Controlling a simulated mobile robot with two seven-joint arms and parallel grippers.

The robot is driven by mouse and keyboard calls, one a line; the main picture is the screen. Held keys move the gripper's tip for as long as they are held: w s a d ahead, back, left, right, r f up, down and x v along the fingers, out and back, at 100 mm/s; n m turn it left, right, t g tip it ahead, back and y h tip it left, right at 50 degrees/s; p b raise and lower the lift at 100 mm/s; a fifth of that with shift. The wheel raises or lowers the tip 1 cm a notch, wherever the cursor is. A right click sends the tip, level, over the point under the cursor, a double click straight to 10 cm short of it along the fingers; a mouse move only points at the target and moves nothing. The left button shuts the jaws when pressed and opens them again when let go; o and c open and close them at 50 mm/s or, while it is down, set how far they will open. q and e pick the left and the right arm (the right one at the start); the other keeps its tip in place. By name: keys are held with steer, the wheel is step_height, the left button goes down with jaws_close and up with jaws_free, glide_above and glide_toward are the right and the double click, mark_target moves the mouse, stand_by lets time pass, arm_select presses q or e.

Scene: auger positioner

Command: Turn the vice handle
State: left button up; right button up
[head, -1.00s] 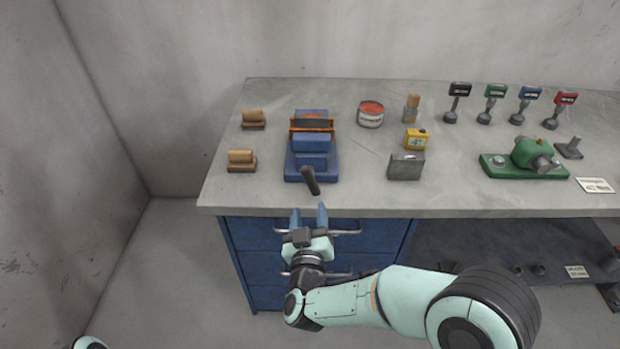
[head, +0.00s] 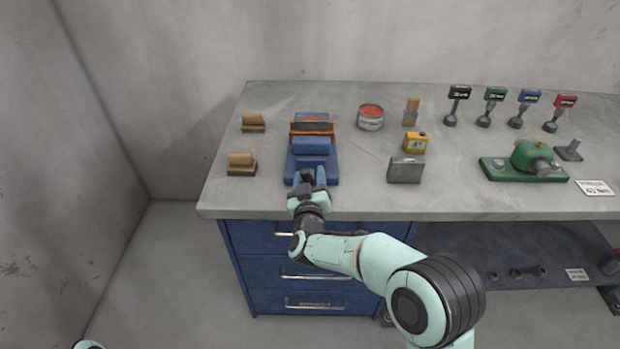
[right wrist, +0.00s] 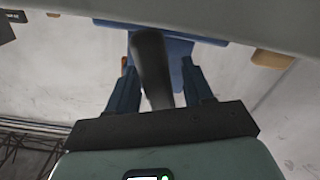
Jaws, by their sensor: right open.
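The blue vice (head: 312,145) with orange-brown jaw parts stands on the bench top near its left end. Its dark handle (right wrist: 152,65) shows in the right wrist view between the two blue fingers of my right gripper (right wrist: 163,90). The fingers stand apart on either side of the handle, with a gap visible at least on the right. In the head view the right gripper (head: 308,178) is at the front of the vice and hides the handle. A small piece of my left arm shows at the bottom left edge; its gripper is out of view.
Two wooden-backed brushes or blocks (head: 241,164) lie left of the vice. A red-topped tin (head: 370,117), a yellow device (head: 415,142) and a grey block (head: 405,170) stand to its right. A green fixture (head: 525,162) is farther right. Blue drawers with handles (head: 314,273) are below.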

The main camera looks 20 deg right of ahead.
jaws_close()
arm_select(q)
steer(key=shift+f, duration=0.15)
arm_select(e)
steer(key=m+b, duration=0.1)
steer(key=m, duration=0.1)
steer(key=m+b, duration=0.2)
steer(key=shift+d+f+m, duration=0.15)
steer(key=shift+m, duration=0.25)
steer(key=m+b, duration=0.5)
steer(key=m, duration=0.2)
steer(key=shift+s+d, duration=0.1)
arm_select(q)
steer(key=w+a+f+t+y+b, duration=0.1)
steer(key=w+a+f+t, duration=0.2)
steer(key=w+f, duration=0.6)
steer(key=shift+w+a+f+n+t+y, duration=0.3)
steer(key=shift+w+a+t, duration=0.1)
steer(key=shift+w+a, duration=0.45)
arm_select(e)
steer(key=c, duration=0.9)
jaws_free()
steer(key=shift+m, duration=1.1)
